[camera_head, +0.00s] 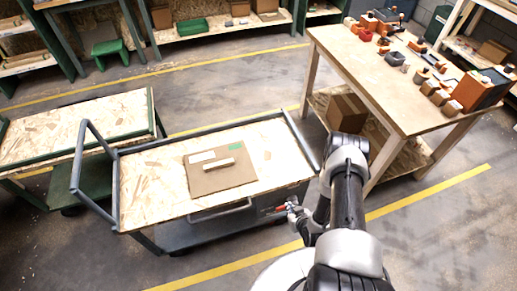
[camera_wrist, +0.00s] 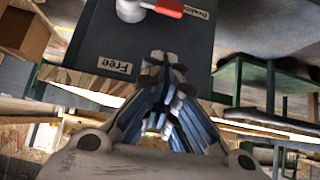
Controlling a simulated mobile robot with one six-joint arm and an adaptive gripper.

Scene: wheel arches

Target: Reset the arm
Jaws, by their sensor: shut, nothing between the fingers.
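My gripper (camera_wrist: 165,62) is shut and empty in the wrist view, its fingertips together in front of a dark box. The box's dark face (camera_wrist: 125,45) carries a label reading "Free" and a second label at the upper right that is hard to read. A lever with a red grip (camera_wrist: 168,9) shows above my fingertips, apart from them in the picture. In the head view my gripper (camera_head: 293,207) is small, beside the right end of the cart (camera_head: 150,200), near a red spot. My arm is bent, its elbow raised between cart and workbench.
A cardboard piece (camera_head: 220,180) with a small light block lies on the cart. A wooden workbench (camera_head: 350,60) with several small orange and dark items stands at the right, a carton (camera_head: 346,112) on its lower shelf. Another low table (camera_head: 85,125) stands left. Floor at lower right is clear.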

